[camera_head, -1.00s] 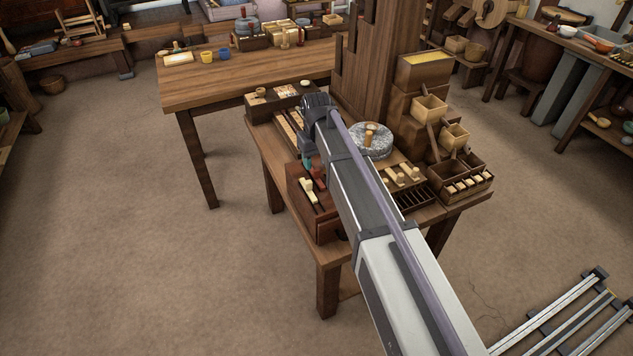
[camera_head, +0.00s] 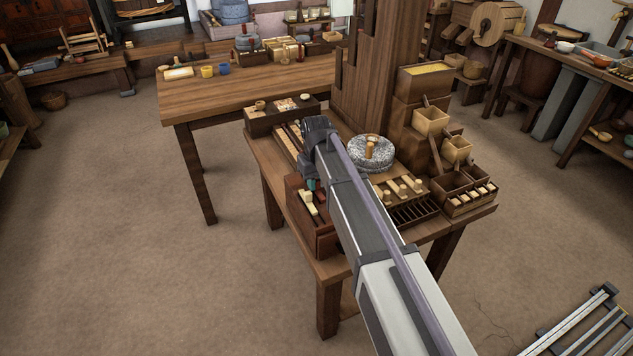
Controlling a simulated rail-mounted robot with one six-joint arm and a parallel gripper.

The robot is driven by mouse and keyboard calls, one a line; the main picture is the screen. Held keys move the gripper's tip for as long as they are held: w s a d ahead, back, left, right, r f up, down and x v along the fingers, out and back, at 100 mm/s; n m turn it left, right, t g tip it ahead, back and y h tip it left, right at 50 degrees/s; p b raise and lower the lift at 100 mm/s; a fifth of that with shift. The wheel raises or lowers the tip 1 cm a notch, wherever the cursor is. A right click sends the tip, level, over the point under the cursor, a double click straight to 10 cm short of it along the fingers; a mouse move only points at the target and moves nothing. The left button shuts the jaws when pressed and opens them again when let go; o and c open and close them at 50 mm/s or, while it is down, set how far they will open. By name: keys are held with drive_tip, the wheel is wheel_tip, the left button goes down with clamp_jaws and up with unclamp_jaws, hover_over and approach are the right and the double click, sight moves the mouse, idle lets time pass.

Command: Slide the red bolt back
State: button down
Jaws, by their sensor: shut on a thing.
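A dark reddish-brown box (camera_head: 318,241) stands at the left front edge of the small work table. Cream sliding pieces (camera_head: 308,200) show on its top. My gripper (camera_head: 312,185) points down onto the box top, right by the cream pieces, with its teal fingertips low and close together. It is shut on the red bolt, of which only a small dark red part (camera_head: 320,197) shows. My own arm hides most of the bolt, the right side of the box and the exact grip.
A round grey quern stone (camera_head: 371,154) with a wooden peg stands right of my arm. A slotted rack (camera_head: 413,212) and stepped wooden boxes (camera_head: 430,122) fill the table's right. A tall wooden post (camera_head: 368,70) rises behind. A long tray (camera_head: 288,140) lies beyond the box.

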drive_tip(key=shift+w+a, duration=0.3)
drive_tip(key=shift+w, duration=0.4)
drive_tip(key=shift+w+a, duration=0.25)
drive_tip(key=shift+w, duration=0.45)
drive_tip(key=shift+w+a, duration=0.3)
drive_tip(key=shift+w, duration=0.4)
drive_tip(key=c, duration=1.2)
unclamp_jaws()
drive_tip(key=shift+w, duration=0.1)
drive_tip(key=shift+o, duration=1.2)
wheel_tip(320, 180, up, 11)
drive_tip(key=p, duration=1)
drive_tip(key=shift+p, duration=0.4)
drive_tip(key=shift+f, duration=0.15)
